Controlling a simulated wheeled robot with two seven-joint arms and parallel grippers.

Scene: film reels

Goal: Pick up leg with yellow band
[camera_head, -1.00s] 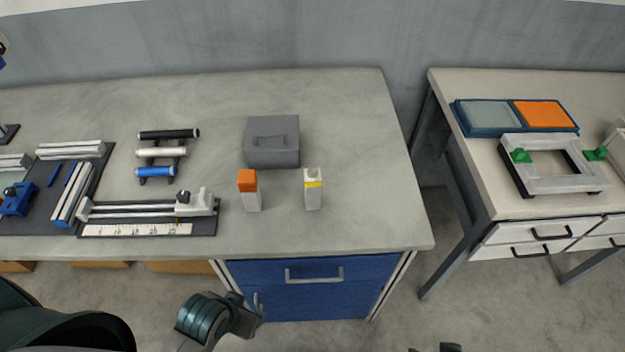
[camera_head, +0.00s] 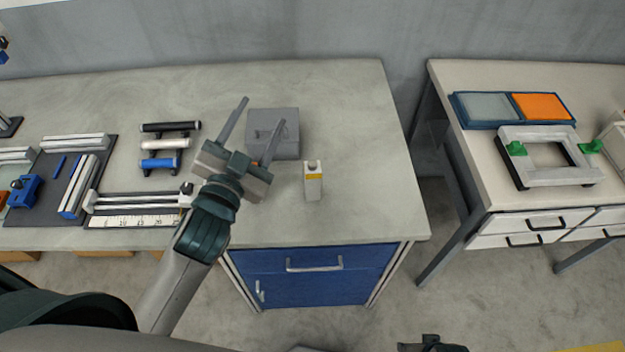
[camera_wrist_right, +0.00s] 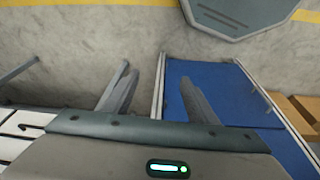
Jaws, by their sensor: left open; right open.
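The leg with the yellow band (camera_head: 313,190) is a short pale block standing upright on the grey workbench, with a notched top and a yellow stripe. My left gripper (camera_head: 264,112) is open and empty above the bench, left of that leg and apart from it. Its fingers point away toward the grey box. The orange-topped leg is hidden behind my left gripper. My right gripper (camera_wrist_right: 156,78) is open and empty in the right wrist view, over the floor; only a bit of it shows at the bottom of the head view (camera_head: 432,345).
A grey box (camera_head: 287,146) with a handle stands behind the legs. Black, white and blue rods (camera_head: 160,163) lie on a rack to the left, near a ruler fixture (camera_head: 138,221). The bench right of the banded leg is clear. A side table (camera_head: 470,180) stands right.

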